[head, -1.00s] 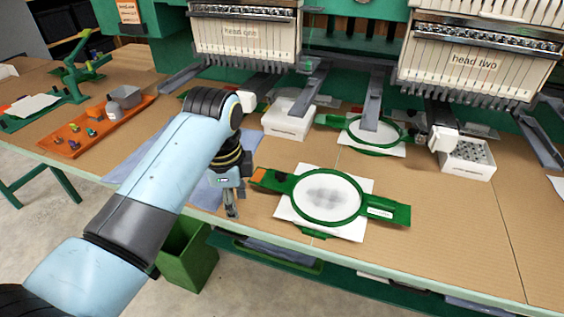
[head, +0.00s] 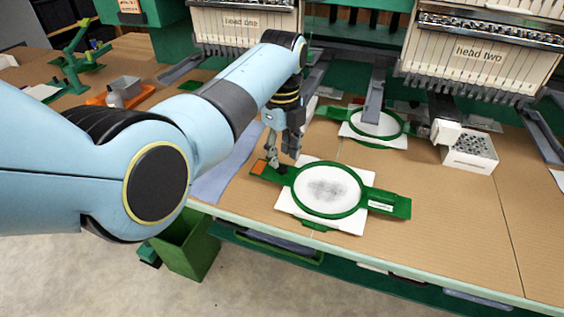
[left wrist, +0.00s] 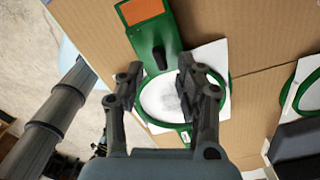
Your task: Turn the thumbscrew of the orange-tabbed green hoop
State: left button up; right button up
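The orange-tabbed green hoop (head: 362,197) lies flat on the tan tabletop with white fabric (head: 325,190) in its ring. Its orange tab (head: 261,167) is at the left end of its bracket. In the left wrist view the orange tab (left wrist: 141,11) is at the top, and the dark thumbscrew (left wrist: 159,57) stands up from the green bracket. My left gripper (head: 283,160) is above the bracket, pointing down. In the wrist view its fingers (left wrist: 159,82) are apart and empty, with the thumbscrew just beyond the gap between the tips. My right gripper is not in view.
A second green hoop (head: 376,140) lies behind, under a grey machine arm (head: 374,105). A white box (head: 470,152) stands to the right. Embroidery heads (head: 478,60) line the back. A blue cloth (head: 226,170) lies left of the hoop. Tabletop at front right is clear.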

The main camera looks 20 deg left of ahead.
aim_at(282, 165)
pick_arm(q)
jog(key=shift+f, duration=1.5)
